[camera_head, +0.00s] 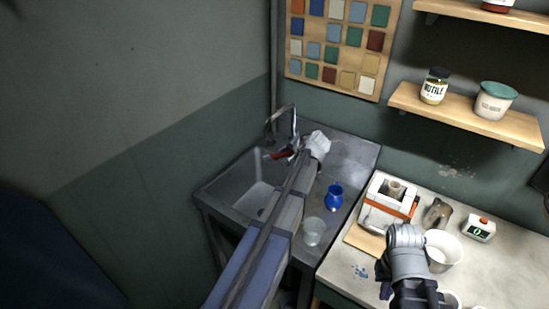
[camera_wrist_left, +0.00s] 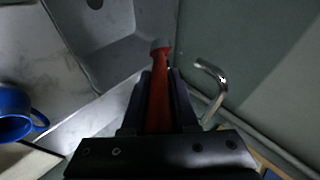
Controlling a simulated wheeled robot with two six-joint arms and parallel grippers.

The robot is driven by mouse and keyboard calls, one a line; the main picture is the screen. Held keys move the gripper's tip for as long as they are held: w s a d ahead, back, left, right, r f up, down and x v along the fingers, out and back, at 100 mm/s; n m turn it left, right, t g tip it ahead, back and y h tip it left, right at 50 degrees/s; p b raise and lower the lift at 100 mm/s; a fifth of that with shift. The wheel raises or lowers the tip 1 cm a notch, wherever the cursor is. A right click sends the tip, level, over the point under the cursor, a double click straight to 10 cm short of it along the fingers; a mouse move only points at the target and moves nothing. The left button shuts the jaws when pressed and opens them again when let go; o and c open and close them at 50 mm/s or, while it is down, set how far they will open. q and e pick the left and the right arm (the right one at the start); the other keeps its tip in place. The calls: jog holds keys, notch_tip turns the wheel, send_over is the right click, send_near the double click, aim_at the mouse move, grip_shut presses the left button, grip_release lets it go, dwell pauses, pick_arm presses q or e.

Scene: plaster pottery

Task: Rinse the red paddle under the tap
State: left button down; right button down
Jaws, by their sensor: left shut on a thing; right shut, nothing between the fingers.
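The red paddle (camera_head: 280,154) is held over the sink (camera_head: 240,186) by my left gripper (camera_head: 294,148), close to the metal tap (camera_head: 291,113). In the left wrist view the paddle (camera_wrist_left: 158,92) lies lengthwise between the shut fingers of my left gripper (camera_wrist_left: 160,80), its grey end pointing at the basin (camera_wrist_left: 108,25). The tap spout (camera_wrist_left: 213,80) is just right of the fingers there, apart from the paddle. I cannot make out any running water. My right gripper (camera_head: 383,270) is shut and empty over the worktop, partly hidden by its wrist.
The worktop (camera_head: 348,282) holds a white mould with an orange strap (camera_head: 388,206), a metal pitcher (camera_head: 437,214), a white bowl (camera_head: 446,246) and a timer (camera_head: 479,229).

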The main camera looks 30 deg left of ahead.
pick_arm(q)
jog(key=shift+w+d, duration=0.1)
jog(key=shift+w+d, duration=0.25)
jog(key=shift+d, duration=0.2)
jog(key=shift+s, duration=0.1)
jog(key=s+d, duration=0.3)
jog(key=s, duration=0.4)
jog(key=shift+d, duration=0.4)
dwell(0.4)
jog(key=shift+r, duration=0.1)
dwell(1.2)
